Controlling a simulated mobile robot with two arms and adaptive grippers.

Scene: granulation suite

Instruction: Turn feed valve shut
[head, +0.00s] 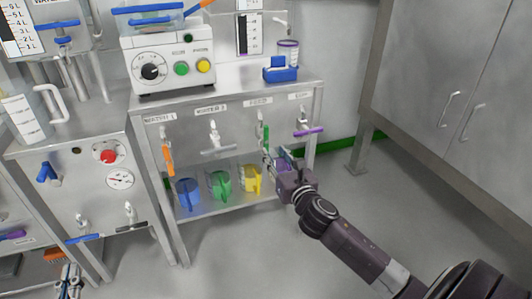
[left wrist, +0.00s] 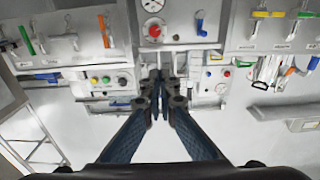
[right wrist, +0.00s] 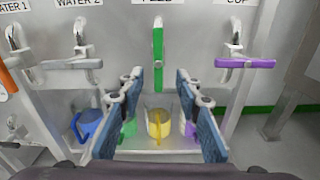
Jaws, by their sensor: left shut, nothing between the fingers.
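The feed valve is the tap with a green lever (head: 265,138) under the FEED label on the steel panel. The lever hangs vertically. In the right wrist view the green lever (right wrist: 158,55) stands upright in the picture, centred ahead of the gap between my fingers. My right gripper (head: 277,160) is open just in front of and below the lever. I cannot tell whether any finger touches it. In the right wrist view the open fingers (right wrist: 157,82) hold nothing. My left gripper (head: 69,283) is shut and empty at the lower left, far from the feed valve.
Neighbouring taps have an orange lever (head: 168,159), a grey lever (head: 218,151) and a purple lever (head: 309,132). Blue (head: 187,192), green (head: 220,185) and yellow (head: 251,179) jugs stand on the shelf below. A steel cabinet (head: 440,75) stands right; the floor between is clear.

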